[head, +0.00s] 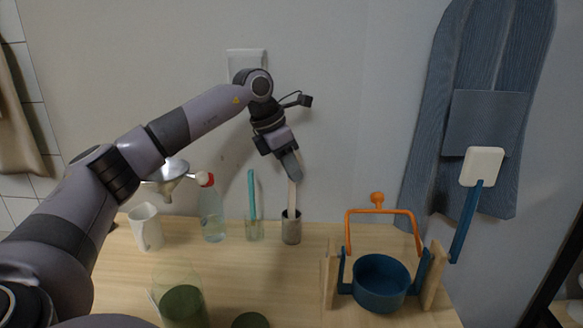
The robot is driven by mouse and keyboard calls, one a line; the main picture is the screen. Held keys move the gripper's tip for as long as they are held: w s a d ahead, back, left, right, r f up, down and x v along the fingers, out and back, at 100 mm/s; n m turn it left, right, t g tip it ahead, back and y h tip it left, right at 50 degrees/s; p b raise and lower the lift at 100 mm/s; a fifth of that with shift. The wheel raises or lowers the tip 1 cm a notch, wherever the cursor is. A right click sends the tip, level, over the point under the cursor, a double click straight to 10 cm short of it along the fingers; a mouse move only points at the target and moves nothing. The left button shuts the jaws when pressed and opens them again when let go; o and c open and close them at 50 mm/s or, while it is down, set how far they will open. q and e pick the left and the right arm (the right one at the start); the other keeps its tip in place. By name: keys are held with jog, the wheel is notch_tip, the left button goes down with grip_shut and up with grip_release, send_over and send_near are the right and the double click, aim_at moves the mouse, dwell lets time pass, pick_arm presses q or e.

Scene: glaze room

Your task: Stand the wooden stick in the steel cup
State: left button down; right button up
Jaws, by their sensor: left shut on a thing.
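The steel cup (291,232) stands upright on the wooden table, near its back edge. The pale wooden stick (292,197) is nearly upright, with its lower end inside or right at the mouth of the cup; how deep it reaches is hidden by the cup wall. My left gripper (291,166) is above the cup, pointing down, shut on the upper part of the stick. My right gripper is not in view.
Left of the cup stand a glass with a teal stick (252,205), a red-capped bottle (211,212) and a white mug (146,228). A blue bowl (379,283) in a wooden stand with an orange handle is at right. A green-bottomed glass (181,305) is in front.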

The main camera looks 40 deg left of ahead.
pick_arm(q)
jog(key=shift+f, duration=0.1)
jog(key=c, duration=1.1)
grip_release()
jog(key=shift+c, duration=0.2)
jog(key=shift+s+r, duration=0.1)
jog(key=shift+r, duration=0.45)
jog(key=v, duration=1.1)
jog(key=shift+p, duration=0.3)
jog(key=shift+s, duration=0.15)
